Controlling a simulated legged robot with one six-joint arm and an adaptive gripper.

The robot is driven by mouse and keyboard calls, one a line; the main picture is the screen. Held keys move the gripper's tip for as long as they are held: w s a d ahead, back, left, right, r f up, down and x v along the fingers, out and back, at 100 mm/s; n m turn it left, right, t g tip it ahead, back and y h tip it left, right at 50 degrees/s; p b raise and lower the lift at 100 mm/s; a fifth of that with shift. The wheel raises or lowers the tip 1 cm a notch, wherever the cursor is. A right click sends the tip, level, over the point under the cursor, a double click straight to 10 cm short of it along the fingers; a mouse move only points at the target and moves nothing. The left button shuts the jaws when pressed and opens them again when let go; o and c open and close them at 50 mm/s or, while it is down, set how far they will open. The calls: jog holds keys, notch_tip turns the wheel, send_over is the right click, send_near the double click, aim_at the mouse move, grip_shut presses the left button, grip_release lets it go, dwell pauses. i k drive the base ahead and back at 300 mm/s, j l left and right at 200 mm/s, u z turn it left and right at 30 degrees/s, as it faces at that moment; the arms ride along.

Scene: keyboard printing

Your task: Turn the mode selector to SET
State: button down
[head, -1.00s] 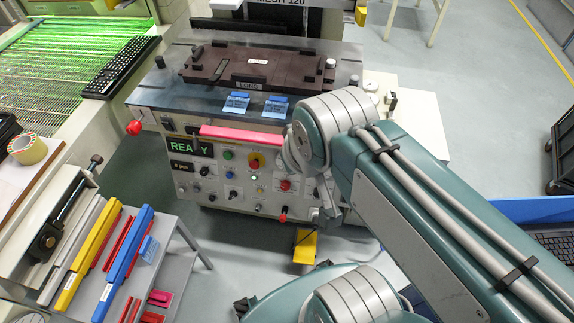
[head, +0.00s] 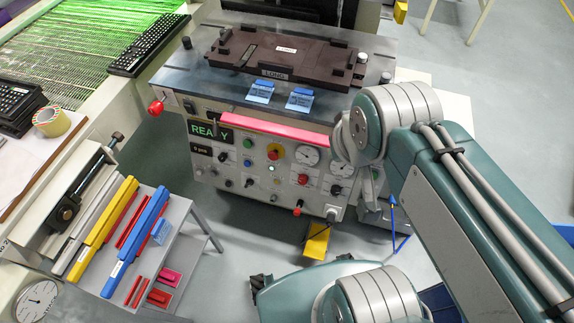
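The control panel (head: 225,175) is on the front of the printing machine, with small black knobs, coloured buttons and gauges. A black knob (head: 222,156) is beside the small counter display; another black knob (head: 249,184) is lower down. Their labels are too small to read, so I cannot tell which is the mode selector or where it points. My arm's rounded joint is in front of the panel's right end. Grey parts of my gripper or wrist (head: 372,187) show below it, right of the panel. The fingers cannot be made out.
A yellow pedal (head: 317,240) is on the floor. A side table (head: 190,245) holds coloured bars. The floor between is clear.

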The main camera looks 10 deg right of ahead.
aim_at(249, 182)
jog(key=k+j+z, duration=0.15)
jog(key=j, duration=0.2)
jog(key=j+z, duration=0.15)
jog(key=j, duration=0.2)
jog(key=k+j+z, duration=0.15)
jog(key=j, duration=0.15)
jog(key=k+j+z, duration=0.15)
jog(key=j, duration=0.15)
jog(key=i, duration=0.05)
